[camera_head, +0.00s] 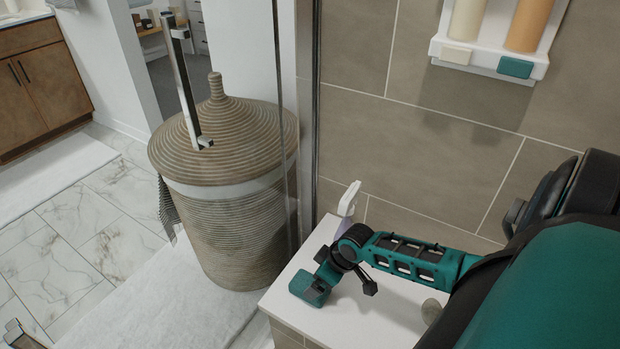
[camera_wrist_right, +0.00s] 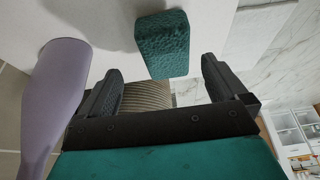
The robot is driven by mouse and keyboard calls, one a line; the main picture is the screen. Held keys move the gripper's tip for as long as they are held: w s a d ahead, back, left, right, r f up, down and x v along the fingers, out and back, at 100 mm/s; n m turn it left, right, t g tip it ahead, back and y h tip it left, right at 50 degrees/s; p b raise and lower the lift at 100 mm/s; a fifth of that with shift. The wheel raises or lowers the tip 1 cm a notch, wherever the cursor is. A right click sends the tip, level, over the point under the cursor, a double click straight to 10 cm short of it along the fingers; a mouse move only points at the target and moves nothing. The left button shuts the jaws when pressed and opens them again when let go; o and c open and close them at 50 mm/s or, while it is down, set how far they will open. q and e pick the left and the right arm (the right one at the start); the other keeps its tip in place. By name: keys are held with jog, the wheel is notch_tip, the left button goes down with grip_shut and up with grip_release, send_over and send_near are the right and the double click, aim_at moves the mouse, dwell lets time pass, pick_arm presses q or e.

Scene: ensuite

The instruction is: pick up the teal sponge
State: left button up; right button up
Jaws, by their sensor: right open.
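The teal sponge (camera_wrist_right: 162,45) has a rough, pitted surface. In the right wrist view it sits on the white ledge (camera_wrist_right: 215,25), in line with the gap between my right gripper's fingers. My right gripper (camera_wrist_right: 161,68) is open and empty, with a finger on each side of that gap and the sponge just beyond the tips. In the head view my right gripper (camera_head: 342,272) is low over the white ledge. A teal block shows at its left end there, but I cannot tell for sure whether it is the sponge. My left gripper is not in view.
A pale purple bottle (camera_wrist_right: 65,65) stands close beside the left finger in the wrist view. A lidded woven basket (camera_head: 225,220) stands left of the ledge. A wall shelf (camera_head: 490,58) holds two bottles, a cream block and another teal block (camera_head: 515,67). A tiled wall backs the ledge.

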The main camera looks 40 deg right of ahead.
aim_at(303, 278)
jog(key=b+x, duration=0.1)
jog(key=x, duration=0.1)
jog(key=b+x, duration=0.1)
jog(key=x, duration=0.1)
jog(key=a+b+x, duration=0.1)
jog(key=x, duration=0.1)
jog(key=shift+w, duration=0.2)
jog(key=shift+f, duration=0.1)
jog(key=shift+c, duration=0.2)
jog(key=c, duration=1)
